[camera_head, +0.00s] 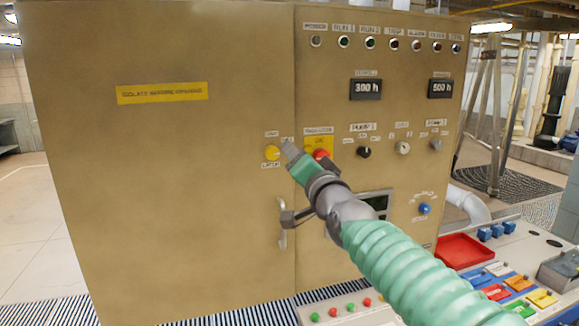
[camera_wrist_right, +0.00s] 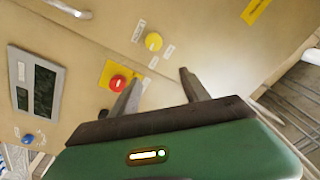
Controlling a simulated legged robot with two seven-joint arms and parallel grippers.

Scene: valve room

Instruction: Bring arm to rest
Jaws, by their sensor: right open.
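My right gripper (camera_head: 289,148) is raised in front of the tan cabinet (camera_head: 160,200) in the head view, its arm coming in from the lower right. In the right wrist view the two dark fingers of my right gripper (camera_wrist_right: 160,77) are spread apart with nothing between them. A red button on a yellow plate (camera_wrist_right: 118,83) and a yellow knob (camera_wrist_right: 153,41) lie beyond the fingertips. In the head view the red button (camera_head: 321,154) shows just right of the gripper and the yellow knob (camera_head: 271,152) just left. Whether the fingers touch the panel cannot be told. My left gripper is not in view.
A door handle (camera_head: 283,224) sits below the gripper. A red tray (camera_head: 465,251) and a console with coloured switches (camera_head: 518,283) stand at the lower right. A small box with red and green buttons (camera_head: 350,307) is below the arm. Open floor (camera_head: 30,230) lies at the left.

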